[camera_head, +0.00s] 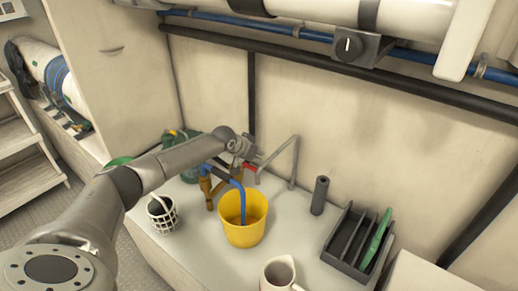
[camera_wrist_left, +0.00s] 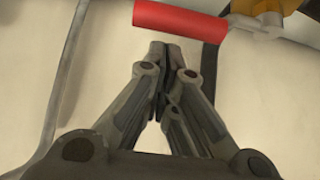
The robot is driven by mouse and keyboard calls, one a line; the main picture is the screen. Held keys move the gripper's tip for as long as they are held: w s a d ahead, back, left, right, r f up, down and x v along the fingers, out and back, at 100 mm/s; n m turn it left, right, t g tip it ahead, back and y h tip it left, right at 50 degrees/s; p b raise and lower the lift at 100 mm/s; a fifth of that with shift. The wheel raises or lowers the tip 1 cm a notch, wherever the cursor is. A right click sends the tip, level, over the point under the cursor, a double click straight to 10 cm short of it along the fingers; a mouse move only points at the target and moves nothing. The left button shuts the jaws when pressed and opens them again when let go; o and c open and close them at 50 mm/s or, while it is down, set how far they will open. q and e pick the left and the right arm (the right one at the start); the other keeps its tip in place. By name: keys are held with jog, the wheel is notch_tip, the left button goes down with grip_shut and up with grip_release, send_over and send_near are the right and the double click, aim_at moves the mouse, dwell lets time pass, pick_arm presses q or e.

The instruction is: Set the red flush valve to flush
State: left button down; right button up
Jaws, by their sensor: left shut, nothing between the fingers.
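The red flush valve handle (camera_wrist_left: 180,20) shows at the top of the left wrist view as a red bar lying across the picture. A little of the red handle (camera_head: 250,167) also shows in the head view beside the brass pipework. My left gripper (camera_wrist_left: 165,50) is shut and empty, its fingertips just below the red handle in the wrist picture. Whether they touch it I cannot tell. In the head view the left gripper (camera_head: 247,152) is over the valve area and partly hides it. My right gripper is not in view.
A yellow bucket (camera_head: 242,232) with a blue hose (camera_head: 241,195) in it stands below the valve. A bent grey pipe (camera_head: 294,160) stands right of the gripper.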

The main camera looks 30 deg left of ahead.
pick_arm(q)
jog(key=shift+s+f, duration=0.15)
jog(key=shift+s, duration=0.5)
jog(key=shift+s, duration=0.1)
